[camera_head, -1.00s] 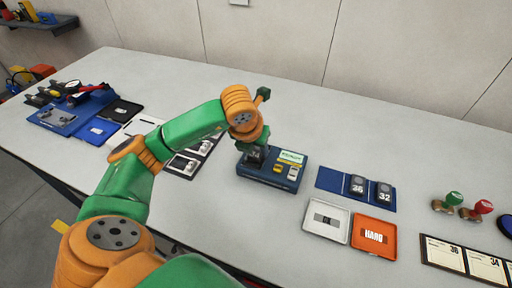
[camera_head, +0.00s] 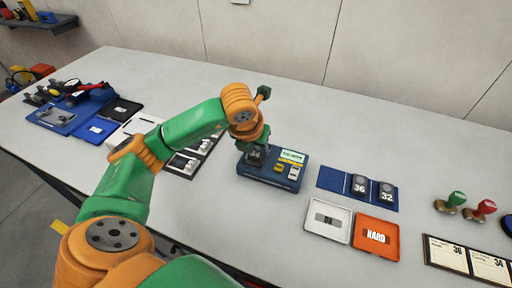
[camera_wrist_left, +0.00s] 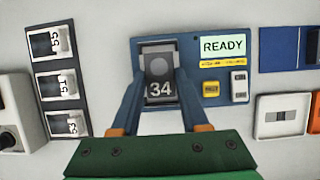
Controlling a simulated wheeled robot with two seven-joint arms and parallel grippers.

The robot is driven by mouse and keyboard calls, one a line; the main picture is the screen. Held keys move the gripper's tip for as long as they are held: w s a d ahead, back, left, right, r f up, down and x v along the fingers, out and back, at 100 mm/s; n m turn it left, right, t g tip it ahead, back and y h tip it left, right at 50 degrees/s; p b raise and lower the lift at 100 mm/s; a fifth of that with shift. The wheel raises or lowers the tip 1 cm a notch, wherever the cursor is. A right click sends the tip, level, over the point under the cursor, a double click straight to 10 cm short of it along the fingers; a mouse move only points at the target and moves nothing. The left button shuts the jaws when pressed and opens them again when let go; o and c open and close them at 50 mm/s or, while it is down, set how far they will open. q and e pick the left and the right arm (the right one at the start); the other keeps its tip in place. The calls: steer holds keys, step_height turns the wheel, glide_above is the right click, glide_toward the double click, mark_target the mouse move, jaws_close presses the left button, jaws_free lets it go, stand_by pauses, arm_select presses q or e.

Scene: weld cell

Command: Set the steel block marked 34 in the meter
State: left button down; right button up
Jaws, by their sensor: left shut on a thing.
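The dark steel block marked 34 (camera_head: 255,156) is at the left end of the blue meter (camera_head: 268,180). My left gripper (camera_head: 256,147) is shut on it from above. In the left wrist view, the two fingers grip the sides of the block (camera_wrist_left: 159,88), with its 34 facing the camera. It sits within the outline of the slot area of the meter (camera_wrist_left: 187,50); I cannot tell whether it rests on the bottom. The meter's screen (camera_wrist_left: 223,46) reads READY. My right gripper is out of view.
A blue mat (camera_head: 330,180) with blocks 36 (camera_head: 359,185) and 32 (camera_head: 386,192) lies right of the meter. A white tray (camera_head: 327,234) and an orange HARD tray (camera_head: 375,251) are in front of it. Stamps (camera_head: 456,200) stand further right. The table behind the meter is clear.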

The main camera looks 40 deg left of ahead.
arm_select(q)
steer(key=shift+c, duration=1.7)
jaws_free()
steer(key=shift+r, duration=0.15)
step_height(320, 180, up, 7)
steer(key=p, duration=0.5)
